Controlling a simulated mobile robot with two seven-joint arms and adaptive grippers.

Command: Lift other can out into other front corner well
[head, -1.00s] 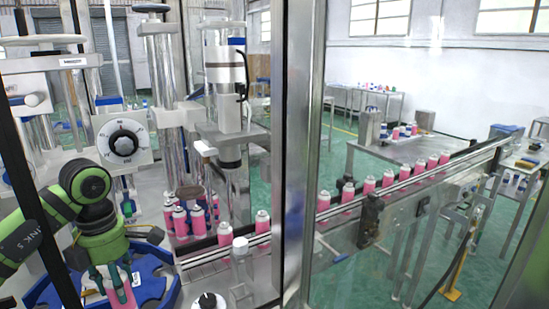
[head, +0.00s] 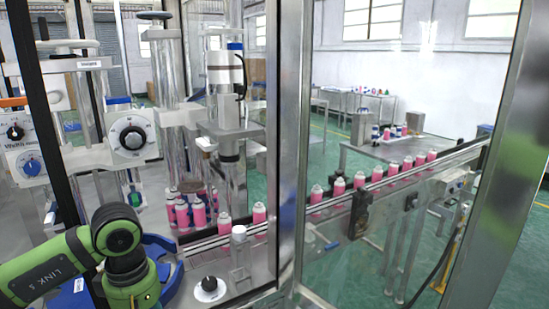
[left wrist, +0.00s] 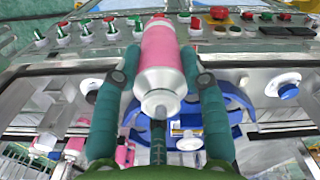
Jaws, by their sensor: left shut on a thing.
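A pink can with a silvery-white end (left wrist: 162,62) is held between the teal fingers of my left gripper (left wrist: 162,54) in the left wrist view. The fingers press on both its sides. In the head view only the green body of this gripper shows at the bottom left; its fingers and the can are below the picture edge. A blue curved fixture (head: 163,262) lies beside and partly behind my gripper. It also shows behind the can in the left wrist view (left wrist: 232,102). Its wells cannot be made out. My right gripper is not in view.
Pink cans (head: 258,213) stand in a row on the conveyor (head: 345,193), with a cluster of several (head: 182,214) behind. A metal frame post (head: 289,150) stands mid-picture. A black knob (head: 209,284) is right of my arm. Buttons and switches line a panel (left wrist: 90,38).

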